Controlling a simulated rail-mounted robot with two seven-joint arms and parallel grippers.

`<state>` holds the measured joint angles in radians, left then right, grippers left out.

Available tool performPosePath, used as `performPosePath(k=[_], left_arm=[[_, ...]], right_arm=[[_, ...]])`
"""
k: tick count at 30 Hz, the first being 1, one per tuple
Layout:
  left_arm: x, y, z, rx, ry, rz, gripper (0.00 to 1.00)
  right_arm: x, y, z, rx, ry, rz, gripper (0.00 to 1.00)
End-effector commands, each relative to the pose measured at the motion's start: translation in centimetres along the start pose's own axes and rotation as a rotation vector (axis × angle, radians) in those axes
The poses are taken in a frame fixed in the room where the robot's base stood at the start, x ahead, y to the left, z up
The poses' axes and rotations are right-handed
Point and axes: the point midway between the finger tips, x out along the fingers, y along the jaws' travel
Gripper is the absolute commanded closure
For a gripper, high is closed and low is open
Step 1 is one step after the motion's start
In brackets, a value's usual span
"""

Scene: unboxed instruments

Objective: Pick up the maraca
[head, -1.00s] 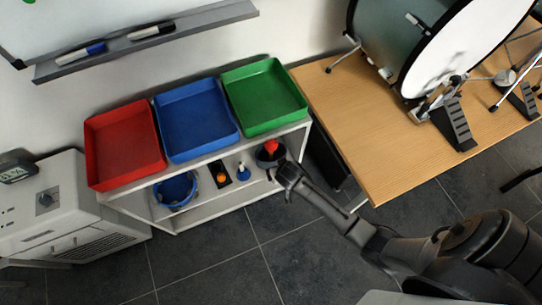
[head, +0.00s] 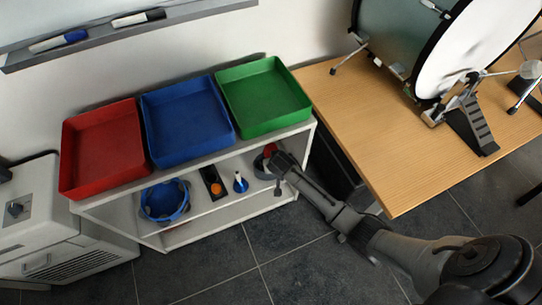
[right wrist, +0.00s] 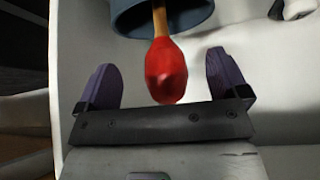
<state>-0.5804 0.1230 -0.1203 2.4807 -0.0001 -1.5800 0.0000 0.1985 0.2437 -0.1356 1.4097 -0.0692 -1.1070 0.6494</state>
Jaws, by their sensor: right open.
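The red maraca (right wrist: 166,72) has a pale wooden handle that goes up into a grey-blue round container (right wrist: 195,14) in the right wrist view. My right gripper (right wrist: 161,62) is open, with one purple finger on each side of the red head and a gap on both sides. In the head view the red head (head: 269,149) is a small patch at the right end of the shelf, mostly hidden by my right gripper (head: 281,163). My left gripper is not in view.
On the same shelf are a blue ring-shaped instrument (head: 165,201), a dark item with an orange ball (head: 215,188) and a small blue-and-white item (head: 240,182). Red, blue and green trays (head: 262,98) stand above. A wooden table (head: 365,125) with a drum is at right.

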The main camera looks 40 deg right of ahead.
Motion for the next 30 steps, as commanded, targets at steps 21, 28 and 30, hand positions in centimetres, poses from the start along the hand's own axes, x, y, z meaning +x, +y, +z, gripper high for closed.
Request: performPosePath(k=[21, 28, 30], left_arm=[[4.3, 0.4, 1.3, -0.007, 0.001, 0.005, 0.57], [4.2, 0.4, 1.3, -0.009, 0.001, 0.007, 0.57], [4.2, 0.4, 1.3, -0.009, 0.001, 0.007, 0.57]], right_arm=[[3.9, 0.0, -4.2, 0.0, -0.001, 0.0, 0.07], [3.9, 0.0, -4.2, 0.0, -0.001, 0.0, 0.07], [3.9, 0.0, -4.2, 0.0, 0.0, 0.0, 0.11]])
